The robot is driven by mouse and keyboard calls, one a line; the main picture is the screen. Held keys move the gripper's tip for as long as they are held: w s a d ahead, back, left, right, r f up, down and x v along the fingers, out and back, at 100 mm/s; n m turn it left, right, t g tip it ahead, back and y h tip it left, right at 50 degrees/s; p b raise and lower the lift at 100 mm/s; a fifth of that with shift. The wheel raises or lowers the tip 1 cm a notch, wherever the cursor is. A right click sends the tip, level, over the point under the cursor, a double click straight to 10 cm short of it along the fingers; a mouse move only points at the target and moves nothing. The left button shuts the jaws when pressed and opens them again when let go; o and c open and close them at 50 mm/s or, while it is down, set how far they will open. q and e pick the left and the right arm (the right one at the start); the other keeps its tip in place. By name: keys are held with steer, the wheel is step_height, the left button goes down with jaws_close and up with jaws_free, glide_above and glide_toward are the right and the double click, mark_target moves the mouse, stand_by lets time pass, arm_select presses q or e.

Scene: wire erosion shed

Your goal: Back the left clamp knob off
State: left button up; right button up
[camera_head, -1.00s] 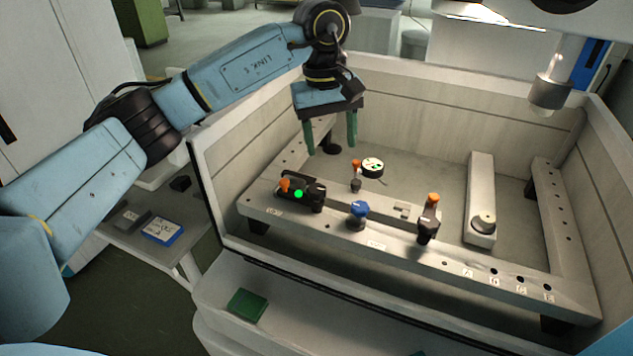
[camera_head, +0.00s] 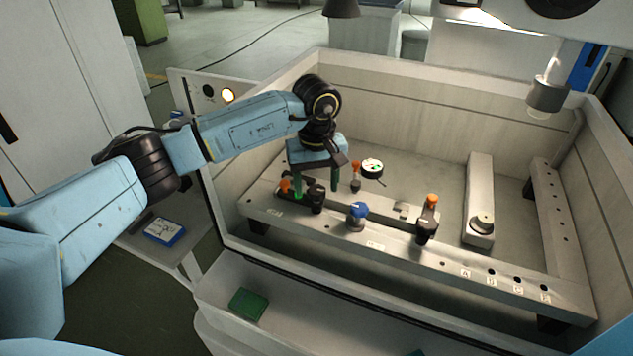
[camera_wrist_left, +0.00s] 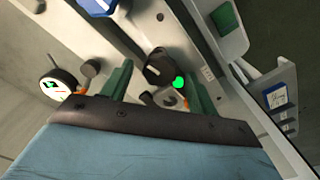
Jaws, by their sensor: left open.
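The left clamp (camera_head: 283,195) sits at the left end of the front rail, with an orange-tipped lever (camera_head: 285,185), a bright green dot and a black knob (camera_head: 317,197). In the left wrist view the black knob (camera_wrist_left: 158,64), with a pale line on top, lies just beyond the fingertips, roughly between them. My left gripper (camera_head: 316,186) points down over the left clamp, its two green fingers apart and empty. In the wrist view the open gripper (camera_wrist_left: 157,78) shows no visible grip on the knob. I cannot tell the exact height gap. My right gripper is out of view.
A blue knob (camera_head: 357,211) stands on the rail right of the black knob, then an orange-tipped black clamp (camera_head: 428,220). A dial gauge (camera_head: 372,168) and an orange-tipped post (camera_head: 356,177) stand behind. The tank's front wall (camera_head: 330,285) is near.

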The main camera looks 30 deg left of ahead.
arm_select(q)
steer(key=shift+f, duration=0.2)
steer(key=c, duration=1)
